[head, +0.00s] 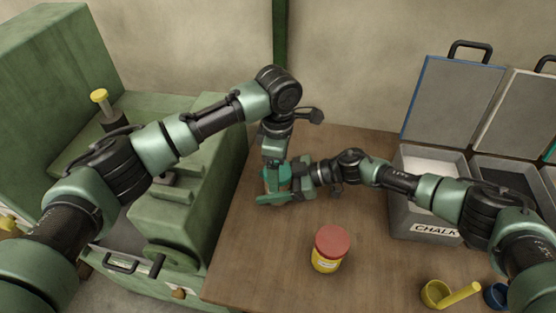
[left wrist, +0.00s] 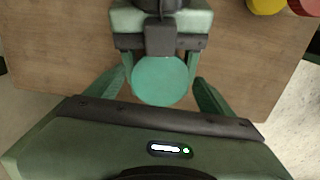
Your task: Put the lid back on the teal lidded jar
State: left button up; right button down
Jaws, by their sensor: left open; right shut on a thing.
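A round teal disc, the top of the teal lidded jar (left wrist: 160,82), shows between the fingers of my open left gripper in the left wrist view. In the head view the teal jar (head: 278,176) is at the table's left side, partly hidden by my grippers. My right gripper (head: 275,188) comes from the right and is shut on the jar. My left gripper (head: 274,156) points down from above, its fingers spread around the teal top. I cannot tell whether the lid is fully seated.
A yellow jar with a red lid (head: 329,250) stands at the front middle of the table (head: 250,250). A grey chalk box (head: 420,220) with a raised lid is on the right. A yellow cup (head: 436,292) is at the front right. A green machine (head: 190,210) flanks the table's left.

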pick_arm(q)
jog(key=c, duration=1.5)
jog(key=shift+o, duration=0.2)
jog(key=m, duration=0.3)
jog(key=shift+m, duration=0.3)
jog(key=o, duration=1.6)
jog(key=shift+c, duration=0.2)
jog(key=shift+r, duration=0.1)
jog(key=shift+r, duration=2.2)
